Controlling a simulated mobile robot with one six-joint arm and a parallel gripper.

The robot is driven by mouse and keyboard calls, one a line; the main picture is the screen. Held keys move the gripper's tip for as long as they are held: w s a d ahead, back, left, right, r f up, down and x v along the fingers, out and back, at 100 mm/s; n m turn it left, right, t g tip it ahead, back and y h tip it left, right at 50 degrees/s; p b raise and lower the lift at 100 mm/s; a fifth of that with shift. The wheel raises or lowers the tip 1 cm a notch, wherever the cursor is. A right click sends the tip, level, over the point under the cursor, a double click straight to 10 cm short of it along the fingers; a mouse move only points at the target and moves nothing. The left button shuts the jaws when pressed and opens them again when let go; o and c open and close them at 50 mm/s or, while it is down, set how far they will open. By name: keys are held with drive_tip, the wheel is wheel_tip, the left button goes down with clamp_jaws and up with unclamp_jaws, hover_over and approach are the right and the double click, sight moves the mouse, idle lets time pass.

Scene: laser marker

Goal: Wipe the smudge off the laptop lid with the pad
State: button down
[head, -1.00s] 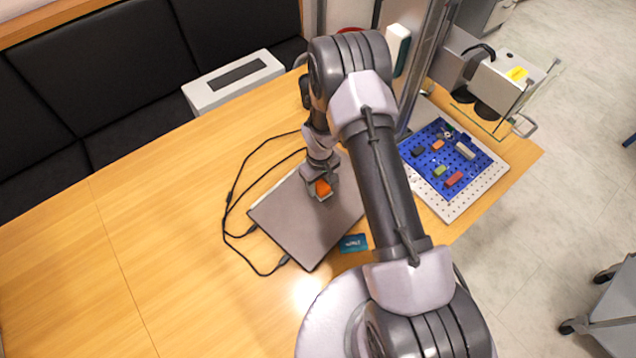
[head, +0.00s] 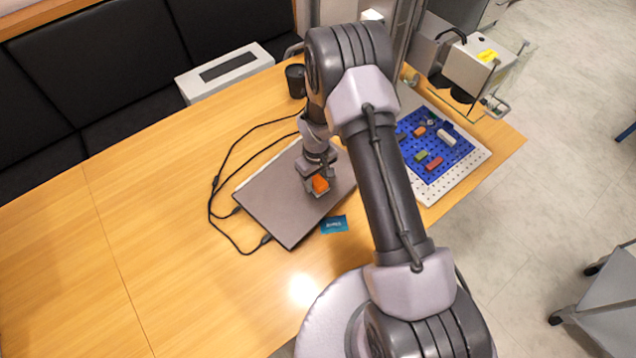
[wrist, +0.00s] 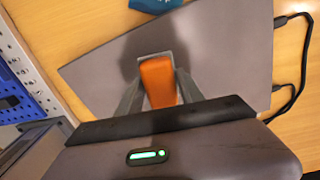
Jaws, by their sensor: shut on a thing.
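The closed grey laptop (head: 270,205) lies on the wooden table, and its lid also shows in the wrist view (wrist: 222,62). My gripper (head: 317,187) is shut on the orange pad (head: 320,184). The pad (wrist: 158,82) sits between the two fingers in the wrist view, over the lid. It is at or very near the lid surface; I cannot tell whether it touches. A dark patch beside the pad may be shadow; I cannot make out a smudge for sure. My arm covers part of the lid's right side in the head view.
Black cables (head: 213,195) run from the laptop's left edge. A blue card (head: 334,224) lies by its near edge. A blue pegboard (head: 435,145) with small parts is at right, a black cup (head: 295,80) behind. The table's left is clear.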

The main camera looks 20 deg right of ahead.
drive_tip(key=shift+r+p, duration=1.4)
drive_tip(key=shift+r, duration=1.45)
